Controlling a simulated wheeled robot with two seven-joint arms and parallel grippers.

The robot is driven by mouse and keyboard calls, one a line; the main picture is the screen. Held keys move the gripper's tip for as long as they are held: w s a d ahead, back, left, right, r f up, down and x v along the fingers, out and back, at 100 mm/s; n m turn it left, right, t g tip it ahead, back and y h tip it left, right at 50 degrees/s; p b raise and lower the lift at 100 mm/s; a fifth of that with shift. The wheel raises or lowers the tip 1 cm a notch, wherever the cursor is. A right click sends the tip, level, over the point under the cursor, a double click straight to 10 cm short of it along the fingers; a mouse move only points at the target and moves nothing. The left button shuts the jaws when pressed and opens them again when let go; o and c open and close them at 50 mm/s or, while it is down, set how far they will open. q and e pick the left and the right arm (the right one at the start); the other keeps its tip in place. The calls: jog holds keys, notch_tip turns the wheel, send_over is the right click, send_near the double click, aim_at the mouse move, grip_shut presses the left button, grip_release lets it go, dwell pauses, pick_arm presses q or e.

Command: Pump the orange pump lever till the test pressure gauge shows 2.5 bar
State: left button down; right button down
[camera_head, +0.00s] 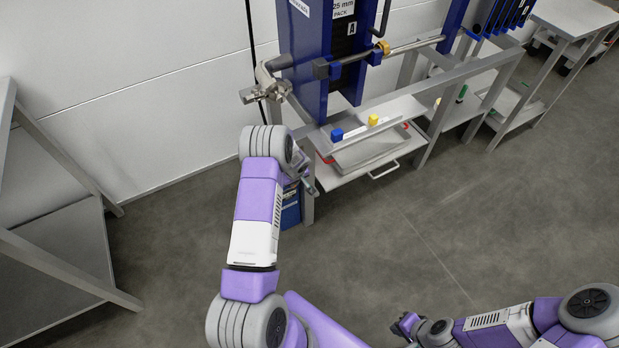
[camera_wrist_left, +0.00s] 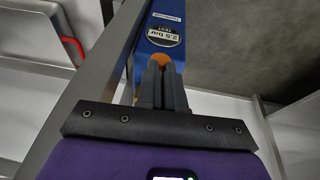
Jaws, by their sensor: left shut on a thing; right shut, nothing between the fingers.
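The blue pump unit (camera_wrist_left: 166,22) shows at the top of the left wrist view, with a label reading 2.5 bar. A bit of the orange pump lever (camera_wrist_left: 160,58) shows just past the fingertips of my left gripper (camera_wrist_left: 161,75), which is shut on it. In the head view the blue unit (camera_head: 291,212) stands low beside the frame's leg, partly hidden by my left arm. The lever is hidden there. My right gripper (camera_head: 402,325) is shut and empty, low over the floor, away from the pump.
A grey steel frame with tall blue plates (camera_head: 309,60) stands at the back. A grey bench (camera_head: 60,235) is at left. The floor (camera_head: 480,220) at right is open.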

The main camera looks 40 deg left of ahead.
pick_arm(q)
jog(key=shift+s+f, duration=0.25)
jog(key=shift+f, duration=0.8)
jog(key=shift+d, duration=0.1)
jog(key=d+p+v, duration=0.2)
jog(key=p+v, duration=0.2)
jog(key=v, duration=0.6)
jog(key=shift+s+f, duration=0.3)
jog(key=shift+f, duration=0.05)
jog(key=shift+d, duration=0.1)
